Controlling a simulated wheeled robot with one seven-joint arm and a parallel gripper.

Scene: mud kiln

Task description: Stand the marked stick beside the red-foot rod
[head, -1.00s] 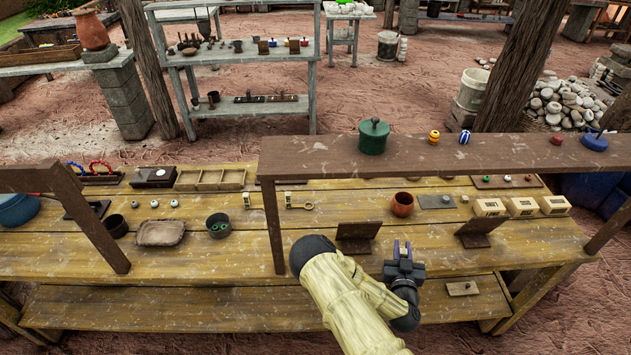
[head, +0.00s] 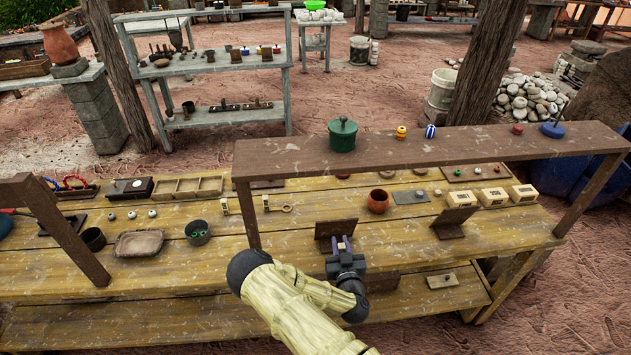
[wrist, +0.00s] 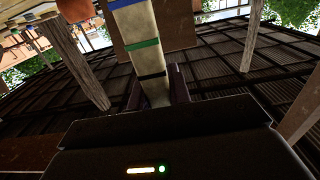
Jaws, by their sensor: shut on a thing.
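My gripper (head: 342,245) is in front of the left brown angled stand at the front of the yellow workbench. In the wrist view, my gripper (wrist: 155,90) is shut on the marked stick (wrist: 143,28), a pale square-sided stick with blue, green and black bands. The stick runs up out of the top of that view, so its far end is cut off. I cannot make the stick out in the head view. I cannot pick out the red-foot rod in either view.
The left brown stand (head: 325,230) is just behind my gripper; another stand (head: 453,222) is to the right. A raised brown shelf (head: 470,148) crosses above the workbench (head: 170,264). A terracotta cup (head: 378,201) stands beneath it. Bare planks lie left of my gripper.

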